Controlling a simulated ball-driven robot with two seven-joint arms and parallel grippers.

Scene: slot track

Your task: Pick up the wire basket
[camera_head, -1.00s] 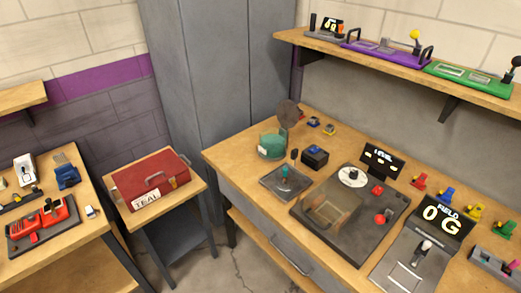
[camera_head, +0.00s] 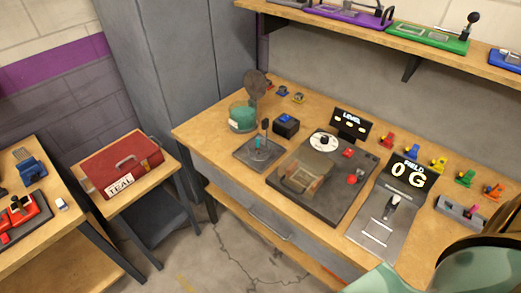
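I cannot pick out a wire basket for certain. A small brownish see-through box (camera_head: 299,184) sits on the dark square machine (camera_head: 335,205) on the right bench; whether it is made of wire is too small to tell. Neither of my grippers shows in the head view. A rounded pale green and dark part, which looks like my own arm, covers the bottom right corner and hides the bench behind it.
A red toolbox (camera_head: 122,162) labelled TEAL stands on a small side table. The right bench carries a teal round container (camera_head: 242,117), a lever plate (camera_head: 257,154), a 0 G display (camera_head: 411,173) and several small coloured pieces. A wall shelf (camera_head: 390,34) hangs above. Floor (camera_head: 215,255) shows between the tables.

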